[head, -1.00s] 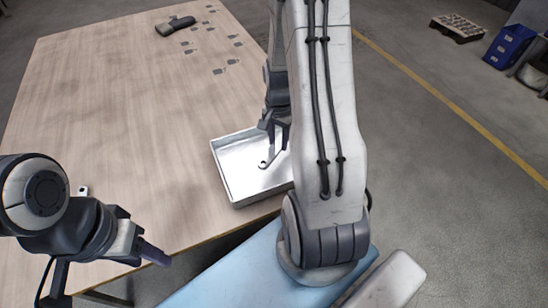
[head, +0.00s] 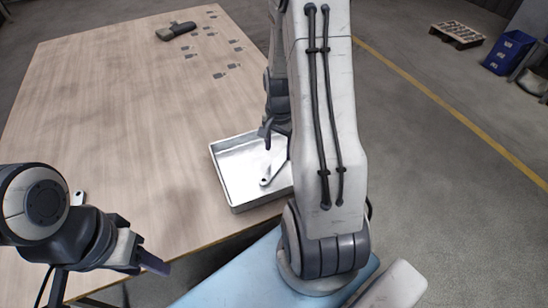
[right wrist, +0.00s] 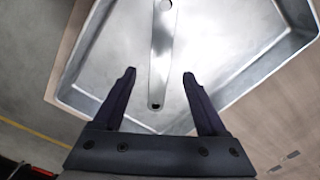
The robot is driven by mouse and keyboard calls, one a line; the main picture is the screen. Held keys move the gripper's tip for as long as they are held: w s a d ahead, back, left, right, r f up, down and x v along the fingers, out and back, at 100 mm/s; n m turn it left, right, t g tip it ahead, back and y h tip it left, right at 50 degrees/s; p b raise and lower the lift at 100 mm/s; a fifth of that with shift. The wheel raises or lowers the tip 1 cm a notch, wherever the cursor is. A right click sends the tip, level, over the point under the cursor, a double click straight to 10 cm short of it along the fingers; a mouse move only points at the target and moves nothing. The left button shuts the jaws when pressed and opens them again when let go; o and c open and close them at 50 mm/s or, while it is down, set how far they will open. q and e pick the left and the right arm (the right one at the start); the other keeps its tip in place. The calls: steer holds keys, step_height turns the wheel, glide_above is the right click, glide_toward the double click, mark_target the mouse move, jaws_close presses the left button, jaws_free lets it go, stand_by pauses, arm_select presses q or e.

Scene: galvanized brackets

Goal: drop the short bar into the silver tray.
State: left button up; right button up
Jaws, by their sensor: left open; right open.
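The short bar (head: 274,173), a flat silver strip with a hole at each end, lies in the silver tray (head: 227,182). It also shows in the right wrist view (right wrist: 161,45), lying on the tray floor. My right gripper (head: 276,138) is above the tray, open and empty. In the right wrist view its two fingers (right wrist: 160,76) stand apart, one on each side of the bar's near end, with gaps between. Part of the tray's right side is hidden by my right arm in the head view. My left gripper (head: 143,260) is open and empty near the table's front edge.
A small metal piece with a hole (head: 79,197) lies on the table (head: 130,130), partly hidden by my left arm. Several small grey marks or pieces (head: 220,76) and a dark object (head: 176,30) are at the back. The table's middle is clear.

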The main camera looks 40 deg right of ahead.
step_height(320, 180, up, 10)
steer(key=p, duration=0.1)
stand_by(0.5)
steer(key=s+a+r+n+p, duration=0.2)
steer(key=a+r+n, duration=0.25)
steer(key=a, duration=0.55)
steer(key=s+a+r+n+p, duration=0.15)
steer(key=a+r+n, duration=0.35)
steer(key=a, duration=0.5)
steer(key=s+a+r+n+y+p, duration=0.1)
steer(key=s+a+r+n+p, duration=0.2)
steer(key=s+a+n, duration=0.7)
steer(key=s+r+n, duration=0.1)
steer(key=s+n, duration=0.1)
steer(key=shift+s+a, duration=0.3)
steer(key=shift+s, duration=0.05)
